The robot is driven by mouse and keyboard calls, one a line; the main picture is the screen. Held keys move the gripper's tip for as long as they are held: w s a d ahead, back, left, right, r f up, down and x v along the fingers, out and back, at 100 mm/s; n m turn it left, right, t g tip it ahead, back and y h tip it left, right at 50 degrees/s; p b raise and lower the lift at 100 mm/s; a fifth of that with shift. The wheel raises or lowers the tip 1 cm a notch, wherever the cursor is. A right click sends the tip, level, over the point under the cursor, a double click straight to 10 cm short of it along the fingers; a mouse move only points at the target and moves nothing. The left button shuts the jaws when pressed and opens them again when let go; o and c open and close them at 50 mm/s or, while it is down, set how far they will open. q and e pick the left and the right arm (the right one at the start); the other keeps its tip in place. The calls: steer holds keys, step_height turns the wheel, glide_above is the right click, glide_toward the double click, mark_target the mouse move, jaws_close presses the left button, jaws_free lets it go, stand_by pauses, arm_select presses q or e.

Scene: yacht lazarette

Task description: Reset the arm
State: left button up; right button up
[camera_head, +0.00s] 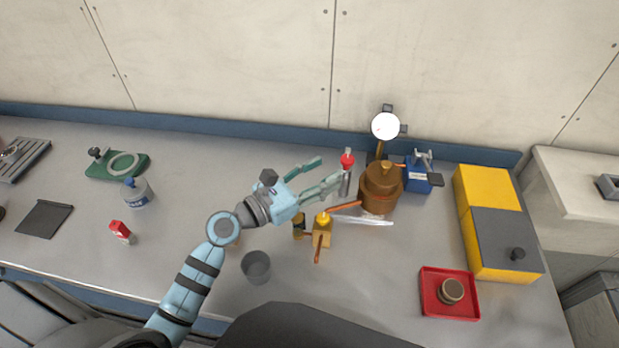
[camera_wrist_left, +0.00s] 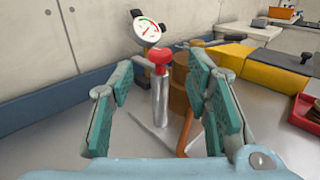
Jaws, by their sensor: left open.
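My left gripper (camera_head: 331,174) reaches in from the left over the workbench (camera_head: 190,270), its two teal fingers spread apart. In the left wrist view the gripper (camera_wrist_left: 162,78) is open. A silver cylinder with a red knob (camera_head: 347,161) stands upright just beyond the fingertips. In the left wrist view this red-topped cylinder (camera_wrist_left: 160,95) shows between the fingers, with clear gaps on both sides, so nothing is held. My right gripper is in neither view.
Close by are a copper pot (camera_head: 379,190), a round dial gauge (camera_head: 385,126), a blue device (camera_head: 417,181) and a brass fitting (camera_head: 320,235). A grey cup (camera_head: 256,267) stands nearer. Yellow boxes (camera_head: 488,190) and a red tray (camera_head: 430,309) are right.

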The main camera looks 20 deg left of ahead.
arm_select(q)
steer(key=v, duration=0.4)
steer(key=shift+s+a, duration=0.1)
steer(key=shift+s, duration=0.1)
